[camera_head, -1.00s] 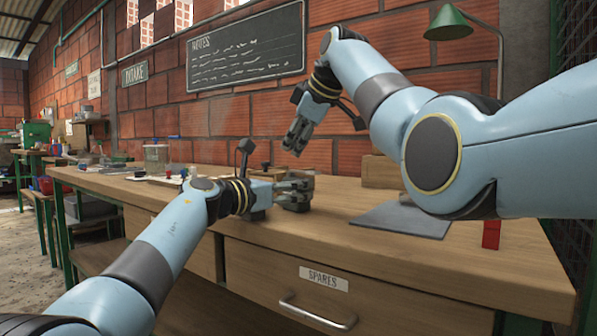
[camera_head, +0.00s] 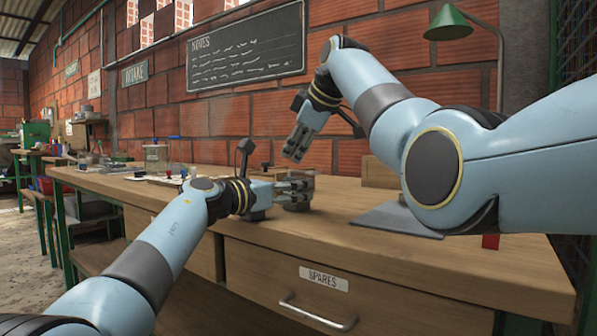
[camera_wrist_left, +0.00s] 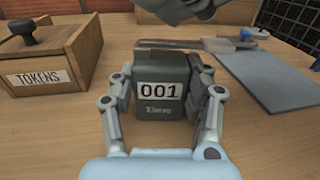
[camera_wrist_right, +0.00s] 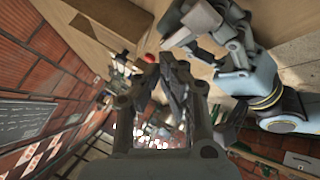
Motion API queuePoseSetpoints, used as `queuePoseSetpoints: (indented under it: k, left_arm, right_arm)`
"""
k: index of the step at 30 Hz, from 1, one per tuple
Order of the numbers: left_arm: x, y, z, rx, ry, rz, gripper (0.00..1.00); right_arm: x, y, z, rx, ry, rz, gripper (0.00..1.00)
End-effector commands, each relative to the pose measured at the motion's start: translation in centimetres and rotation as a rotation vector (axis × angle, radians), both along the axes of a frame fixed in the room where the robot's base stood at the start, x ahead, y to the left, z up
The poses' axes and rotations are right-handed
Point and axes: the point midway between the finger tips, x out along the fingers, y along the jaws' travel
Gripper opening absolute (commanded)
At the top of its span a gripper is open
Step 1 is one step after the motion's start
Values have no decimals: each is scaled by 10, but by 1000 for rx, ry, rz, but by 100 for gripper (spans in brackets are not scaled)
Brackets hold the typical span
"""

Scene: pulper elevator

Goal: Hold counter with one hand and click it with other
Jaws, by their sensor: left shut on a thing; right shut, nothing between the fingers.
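The counter is a dark box with a white display reading 001 (camera_wrist_left: 160,92). It stands upright on the bench in the left wrist view, and part of it shows in the head view (camera_head: 297,206). My left gripper (camera_head: 297,190) is shut on the counter, with one finger on each side; the fingers also show in the left wrist view (camera_wrist_left: 162,108). My right gripper (camera_head: 291,152) is shut and empty, above the counter. It shows at the top of the left wrist view (camera_wrist_left: 190,10), apart from the counter as far as I can see. The counter's top button is hidden.
A wooden TOKENS box (camera_wrist_left: 50,60) with a dark knob stands left of the counter. A grey plate (camera_head: 397,220) lies to the right on the bench. A red block (camera_head: 490,241) is at the right edge. The SPARES drawer (camera_head: 324,279) is below.

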Motion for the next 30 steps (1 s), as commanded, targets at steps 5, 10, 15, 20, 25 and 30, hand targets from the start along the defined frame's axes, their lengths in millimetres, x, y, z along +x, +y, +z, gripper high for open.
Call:
queuePoseSetpoints:
  k: [5,10,15,20,25,30]
  left_arm:
    - [0,0,0,0,0,0,14]
    - [0,0,0,0,0,0,14]
    - [0,0,0,0,0,0,14]
    - [0,0,0,0,0,0,14]
    - [0,0,0,0,0,0,14]
    - [0,0,0,0,0,0,14]
  right_arm:
    - [0,0,0,0,0,0,0]
    - [0,0,0,0,0,0,0]
    - [0,0,0,0,0,0,0]
    - [0,0,-1,0,0,0,0]
    - [-1,0,-6,0,0,0,0]
    - [-1,0,-8,0,-1,0,0]
